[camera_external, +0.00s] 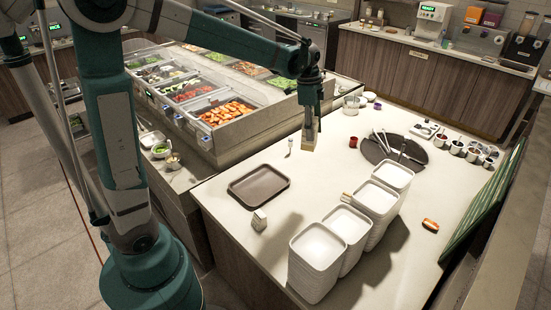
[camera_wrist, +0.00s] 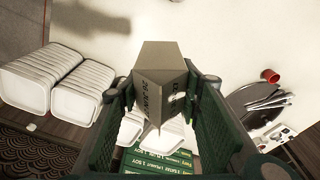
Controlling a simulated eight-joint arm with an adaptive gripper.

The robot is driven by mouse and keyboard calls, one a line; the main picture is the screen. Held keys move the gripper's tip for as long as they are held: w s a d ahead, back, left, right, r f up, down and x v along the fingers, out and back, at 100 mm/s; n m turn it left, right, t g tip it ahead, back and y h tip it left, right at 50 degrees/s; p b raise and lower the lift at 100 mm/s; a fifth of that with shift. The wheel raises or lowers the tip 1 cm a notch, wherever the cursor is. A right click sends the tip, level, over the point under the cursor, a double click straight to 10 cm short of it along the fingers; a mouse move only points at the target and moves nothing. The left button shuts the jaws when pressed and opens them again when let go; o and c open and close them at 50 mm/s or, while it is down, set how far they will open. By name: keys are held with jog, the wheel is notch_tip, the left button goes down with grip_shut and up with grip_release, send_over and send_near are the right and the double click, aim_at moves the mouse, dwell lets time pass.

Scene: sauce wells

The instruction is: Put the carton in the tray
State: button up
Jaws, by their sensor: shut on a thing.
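My gripper (camera_external: 310,134) is shut on a small beige-grey carton (camera_external: 308,146), above the counter to the right of the tray. In the wrist view the carton (camera_wrist: 165,72), with dark printing on its side, sits between the two green fingers of my gripper (camera_wrist: 162,90). The brown rectangular tray (camera_external: 258,203) lies on the counter at left, and nothing shows in it. It does not show in the wrist view. I cannot tell how high the carton is above the counter.
A second small pale carton (camera_external: 259,220) stands by the tray's front edge. Tall stacks of white containers (camera_external: 318,243) stand in front. A dark round mat (camera_external: 378,152) with utensils and a red cup (camera_external: 353,142) are to the right. Counter between gripper and tray looks mostly clear.

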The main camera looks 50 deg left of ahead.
jog(key=s+a+n, duration=0.1)
jog(key=s+a, duration=0.3)
jog(key=a, duration=0.3)
jog(key=s+a+f+n, duration=0.1)
jog(key=s+a, duration=0.2)
jog(key=a, duration=0.4)
jog(key=s+a+n, duration=0.1)
jog(key=s+a, duration=0.3)
jog(key=a, duration=0.2)
notch_tip(320, 180, down, 18)
jog(key=shift+w+a, duration=0.15)
jog(key=shift+w, duration=0.1)
jog(key=shift+f+b, duration=0.35)
jog(key=shift+f, duration=2.6)
jog(key=shift+f, duration=0.1)
jog(key=shift+f, duration=2)
jog(key=shift+f, duration=0.1)
